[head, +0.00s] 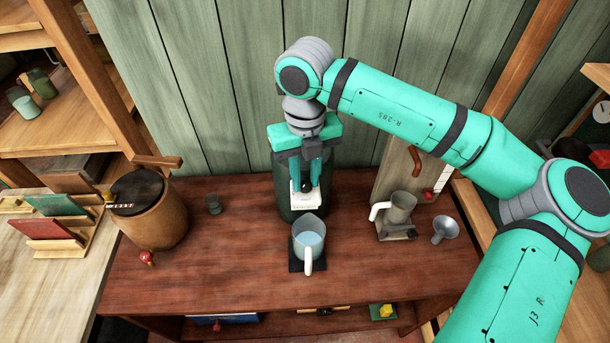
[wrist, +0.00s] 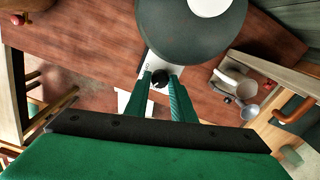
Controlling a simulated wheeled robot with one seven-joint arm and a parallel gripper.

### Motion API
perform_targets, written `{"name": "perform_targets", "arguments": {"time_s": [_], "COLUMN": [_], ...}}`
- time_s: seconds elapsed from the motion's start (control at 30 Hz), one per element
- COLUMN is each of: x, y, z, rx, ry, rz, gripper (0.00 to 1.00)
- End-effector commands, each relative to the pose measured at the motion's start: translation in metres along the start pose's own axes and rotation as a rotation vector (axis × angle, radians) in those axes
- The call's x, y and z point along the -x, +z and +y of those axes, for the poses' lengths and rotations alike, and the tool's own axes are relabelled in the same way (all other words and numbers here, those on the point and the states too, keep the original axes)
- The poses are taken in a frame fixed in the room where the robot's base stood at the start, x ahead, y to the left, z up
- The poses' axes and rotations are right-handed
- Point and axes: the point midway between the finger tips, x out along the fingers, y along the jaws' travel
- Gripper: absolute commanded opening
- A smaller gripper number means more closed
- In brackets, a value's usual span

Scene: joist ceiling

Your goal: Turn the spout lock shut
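A dark green dispenser (head: 288,205) stands at the back of the red-brown table, and its rounded body also shows in the wrist view (wrist: 190,35). A white plate (head: 305,200) is on its front, with a black knob (wrist: 160,78) on it that looks like the spout lock. My gripper (wrist: 160,80) reaches down in front of the dispenser, also seen in the head view (head: 307,180). Its two green fingers stand on either side of the knob. Whether they touch it is too small to tell.
The jug is on a dark mat (head: 295,265). A metal pitcher (head: 400,208) and a funnel (head: 445,229) stand right. The front of the table is mostly clear.

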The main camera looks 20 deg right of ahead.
Motion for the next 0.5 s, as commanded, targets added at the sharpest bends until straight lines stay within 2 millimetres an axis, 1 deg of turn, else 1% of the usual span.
{"name": "perform_targets", "arguments": {"time_s": [0.27, 0.5], "x": [0.0004, 0.001], "y": [0.0001, 0.0001], "z": [0.0, -0.0002], "rx": [0.037, 0.171], "ry": [0.0, -0.002], "rz": [0.0, 0.0], "gripper": [0.0, 0.0]}}
